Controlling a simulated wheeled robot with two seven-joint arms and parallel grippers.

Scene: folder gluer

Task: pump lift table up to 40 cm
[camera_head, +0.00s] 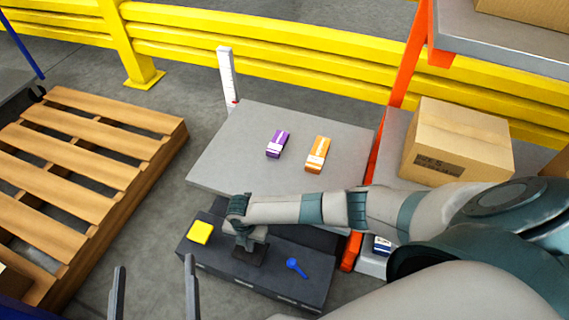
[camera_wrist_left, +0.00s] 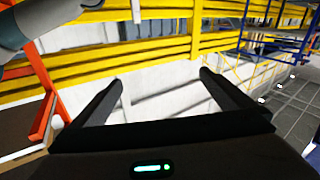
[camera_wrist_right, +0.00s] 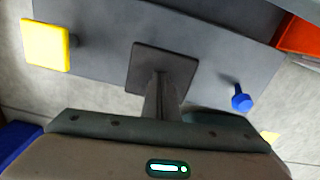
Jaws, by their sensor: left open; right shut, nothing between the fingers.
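The lift table has a grey top (camera_head: 235,150) and a dark base (camera_head: 215,262) in front of it. A yellow pad (camera_head: 200,232) is at the base's left, also in the right wrist view (camera_wrist_right: 46,45). A blue knob-ended lever (camera_head: 297,267) is at its right, also there (camera_wrist_right: 241,98). My right gripper (camera_head: 250,248) is shut and empty, pointing down at a dark square plate (camera_wrist_right: 150,58) between them; I cannot tell whether it touches. A white scale post (camera_head: 227,75) with a red mark stands behind the top. My left gripper (camera_head: 155,263) is open and empty.
A purple box (camera_head: 277,143) and an orange box (camera_head: 317,154) lie on the table top. A wooden pallet (camera_head: 90,150) is at left, a cardboard box (camera_head: 458,140) on an orange-framed rack at right. A yellow barrier (camera_head: 270,45) runs behind.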

